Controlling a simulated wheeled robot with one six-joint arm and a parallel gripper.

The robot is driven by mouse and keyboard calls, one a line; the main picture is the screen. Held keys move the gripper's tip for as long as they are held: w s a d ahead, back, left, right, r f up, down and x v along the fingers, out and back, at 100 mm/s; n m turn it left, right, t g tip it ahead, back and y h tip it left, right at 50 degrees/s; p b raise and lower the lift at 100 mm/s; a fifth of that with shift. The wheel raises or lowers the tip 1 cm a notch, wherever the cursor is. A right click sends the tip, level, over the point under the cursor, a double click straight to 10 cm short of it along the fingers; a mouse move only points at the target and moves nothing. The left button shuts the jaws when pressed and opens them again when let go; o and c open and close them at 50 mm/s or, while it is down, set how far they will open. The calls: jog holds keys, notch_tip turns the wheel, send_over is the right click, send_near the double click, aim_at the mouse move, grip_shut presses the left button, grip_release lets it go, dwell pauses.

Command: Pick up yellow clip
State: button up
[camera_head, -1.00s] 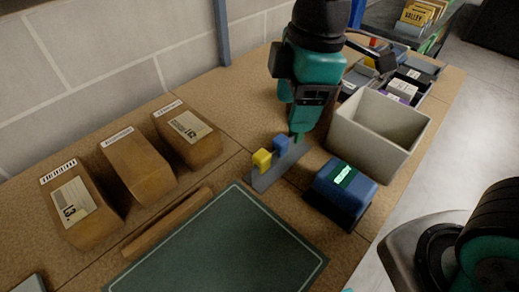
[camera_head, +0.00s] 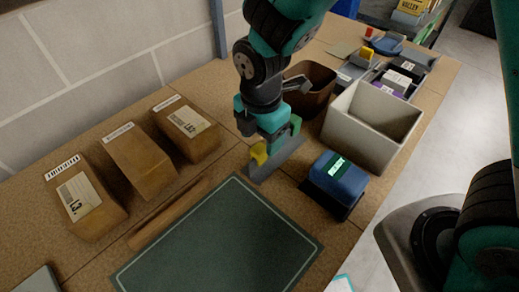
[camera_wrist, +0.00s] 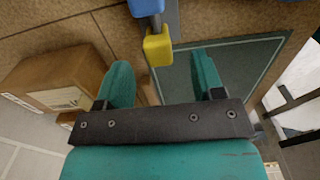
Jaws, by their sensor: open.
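The yellow clip (camera_head: 259,153) is a small block at the near left end of a grey bar (camera_head: 277,163) on the table. In the wrist view the yellow clip (camera_wrist: 158,45) shows just beyond and between my fingers, with a blue clip (camera_wrist: 146,7) behind it on the bar. My gripper (camera_wrist: 163,80) is open and empty, its two teal fingers apart on either side of the clip's line. In the head view my gripper (camera_head: 268,135) is over the bar and hides the blue clip.
Brown cartons (camera_head: 187,131) stand left by the wall. A dark green mat (camera_head: 217,245) lies in front. A blue device (camera_head: 338,178) with a green display and a pale bin (camera_head: 370,123) stand to the right. A brown container (camera_head: 310,88) is behind my arm.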

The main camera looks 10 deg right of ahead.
aim_at(259, 148)
jog(key=shift+a+f+p, duration=0.2)
jog(key=shift+f+p, duration=0.4)
jog(key=shift+f, duration=2.25)
jog(key=c, duration=1)
